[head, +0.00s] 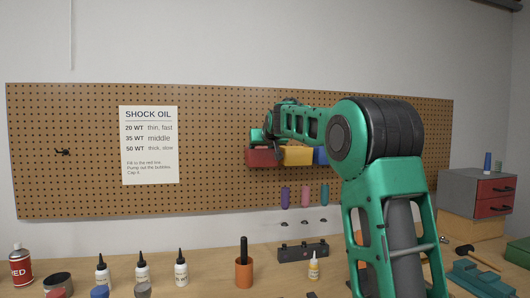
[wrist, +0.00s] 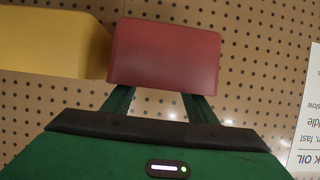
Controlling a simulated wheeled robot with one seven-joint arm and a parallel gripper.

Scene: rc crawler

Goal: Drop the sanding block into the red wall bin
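The red wall bin (head: 261,159) hangs on the pegboard at the left end of a row of bins. It also shows in the wrist view (wrist: 165,55), which is upside down. My gripper (head: 266,142) is at the red bin's top. In the wrist view, the two green fingers of my gripper (wrist: 159,102) stand apart and run behind the bin's front wall, so the tips are hidden. I do not see the sanding block in either view; anything between the fingertips is covered by the bin.
A yellow bin (head: 297,155) adjoins the red one, with a blue bin (head: 320,156) beyond it. A Shock Oil sign (head: 149,145) is on the pegboard to the left. Bottles, an orange cup (head: 244,272) and a dark rack (head: 301,251) stand on the bench below.

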